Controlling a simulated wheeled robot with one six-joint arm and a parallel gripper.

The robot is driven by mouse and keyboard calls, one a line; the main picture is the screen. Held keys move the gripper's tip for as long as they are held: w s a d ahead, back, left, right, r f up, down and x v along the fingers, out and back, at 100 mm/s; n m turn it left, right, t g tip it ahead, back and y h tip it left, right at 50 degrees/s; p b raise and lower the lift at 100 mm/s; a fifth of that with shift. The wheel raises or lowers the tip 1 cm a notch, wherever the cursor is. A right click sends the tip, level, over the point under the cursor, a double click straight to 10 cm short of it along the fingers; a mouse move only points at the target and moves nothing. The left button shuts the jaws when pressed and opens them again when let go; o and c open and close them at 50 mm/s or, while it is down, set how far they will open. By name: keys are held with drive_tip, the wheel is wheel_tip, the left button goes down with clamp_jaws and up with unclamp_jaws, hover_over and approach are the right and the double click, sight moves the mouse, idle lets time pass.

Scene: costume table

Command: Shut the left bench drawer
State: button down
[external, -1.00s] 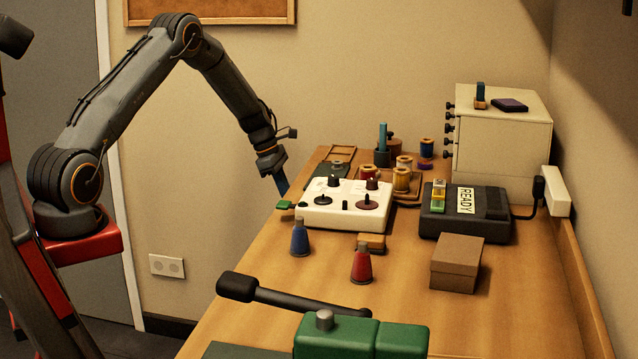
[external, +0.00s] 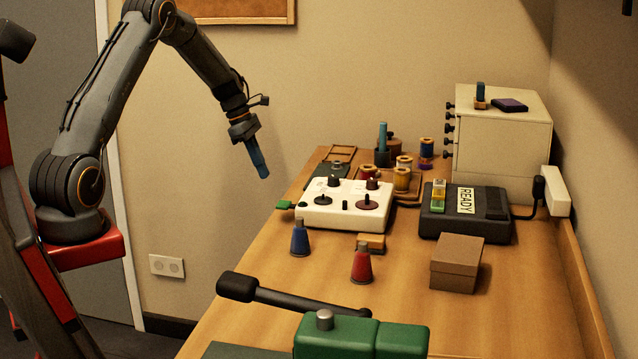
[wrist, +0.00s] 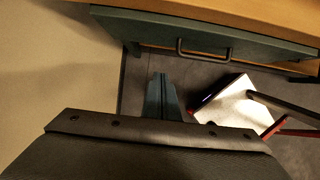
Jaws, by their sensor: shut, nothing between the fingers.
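A dark green drawer front (wrist: 150,29) with a dark bar handle (wrist: 205,52) runs along under the wooden bench edge in the wrist view. No open drawer interior shows there, but I cannot tell if the front is fully flush. The external view does not show this drawer front. My gripper (external: 263,172) is shut and empty, in the air to the left of the bench's far end. Its blue-grey fingers (wrist: 160,90) show in the wrist view, apart from the drawer front and handle.
The bench top (external: 300,290) holds a white control box (external: 345,215), a blue cone (external: 299,240), a red cone (external: 361,265), a brown box (external: 456,262) and a black READY device (external: 465,215). A green tool with a black lever (external: 360,335) is in front. Free air surrounds my gripper.

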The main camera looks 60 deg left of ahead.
drive_tip(key=s+d+f+t+h+b, duration=0.4)
drive_tip(key=s+f+t+h+b, duration=0.15)
drive_tip(key=s+b, duration=0.4)
drive_tip(key=s+d+f+t+h+b, duration=0.4)
drive_tip(key=s+f+b, duration=0.2)
drive_tip(key=s+b, duration=0.3)
drive_tip(key=b+x, duration=0.3)
drive_tip(key=x, duration=1.1)
drive_tip(key=shift+w+r, duration=0.3)
drive_tip(key=shift+w, duration=0.1)
drive_tip(key=shift+a, duration=0.15)
